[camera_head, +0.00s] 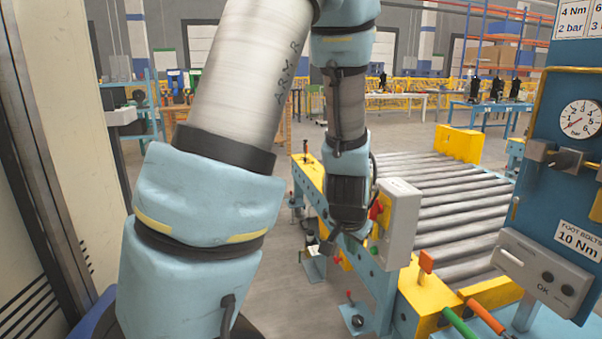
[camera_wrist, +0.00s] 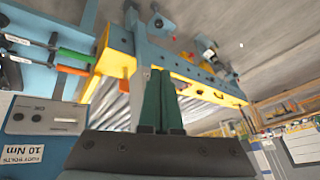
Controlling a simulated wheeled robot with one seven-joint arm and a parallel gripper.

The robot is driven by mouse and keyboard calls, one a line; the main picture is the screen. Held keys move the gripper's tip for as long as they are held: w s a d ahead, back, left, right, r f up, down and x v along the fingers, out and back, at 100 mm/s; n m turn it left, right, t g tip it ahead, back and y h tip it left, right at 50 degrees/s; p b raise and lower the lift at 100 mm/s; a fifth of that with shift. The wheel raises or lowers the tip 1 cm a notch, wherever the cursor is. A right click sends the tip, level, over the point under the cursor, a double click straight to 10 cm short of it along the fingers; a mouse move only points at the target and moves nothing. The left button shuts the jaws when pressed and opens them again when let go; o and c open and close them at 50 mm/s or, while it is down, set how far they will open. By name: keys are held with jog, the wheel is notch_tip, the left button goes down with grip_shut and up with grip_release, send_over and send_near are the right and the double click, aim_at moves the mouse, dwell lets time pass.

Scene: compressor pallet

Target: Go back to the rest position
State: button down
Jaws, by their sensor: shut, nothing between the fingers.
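My arm crosses the head view from the lower left, up and over, and its wrist hangs down in front of the roller conveyor (camera_head: 440,185). In the wrist view my gripper (camera_wrist: 161,75) shows as two dark green fingers side by side, shut and empty. In the head view the fingertips cannot be made out behind the wrist. The yellow and blue conveyor frame (camera_wrist: 195,78) lies beyond the fingers in the wrist view, with the rollers (camera_wrist: 117,103) partly hidden. I cannot see contact between the fingers and anything.
A grey control box (camera_head: 398,222) with a red knob stands close to the right of my wrist. A blue panel (camera_head: 560,185) with a gauge (camera_head: 581,119) is at the right, with green (camera_head: 459,326) and orange (camera_head: 485,316) handles below. Open floor lies beyond the conveyor.

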jog(key=s+a+r+n+g+y+p, duration=0.1)
jog(key=s+a+r+n+g, duration=0.1)
jog(key=a, duration=0.7)
jog(key=s+a+r+n+g+p, duration=0.1)
jog(key=s+a+r+n+g, duration=0.1)
jog(key=s+a+r+n, duration=0.3)
jog(key=a, duration=0.4)
jog(key=shift+n+y, duration=0.3)
jog(key=shift+y, duration=0.1)
jog(key=shift+s+r, duration=0.1)
